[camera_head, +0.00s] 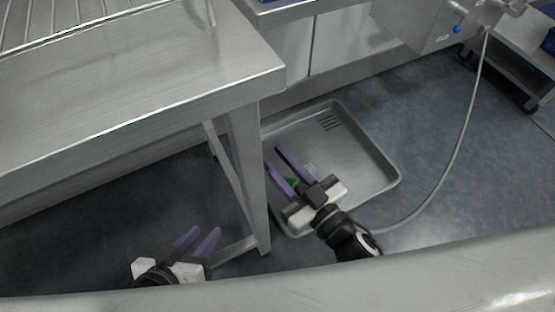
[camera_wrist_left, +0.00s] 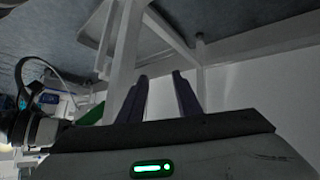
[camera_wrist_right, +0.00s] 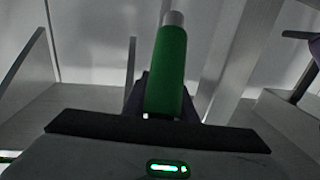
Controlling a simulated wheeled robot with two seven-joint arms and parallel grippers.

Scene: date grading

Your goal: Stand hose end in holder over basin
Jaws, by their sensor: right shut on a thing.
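The hose end is a green sleeve (camera_wrist_right: 167,75) with a grey tip, pointing up and away in the right wrist view. A little of its green (camera_head: 291,184) shows between the fingers in the head view. My right gripper (camera_head: 272,157) is shut on it, above the left part of the basin. The basin (camera_head: 375,165) is a shallow grey metal tray on the floor with a slotted drain. I cannot clearly make out the holder.
A steel table (camera_head: 150,95) with a leg (camera_head: 250,180) stands left of the basin. The grey hose (camera_head: 463,140) runs from a wall unit (camera_head: 425,22) at the upper right, down across the floor to my right wrist. A trolley (camera_head: 510,75) stands at the far right.

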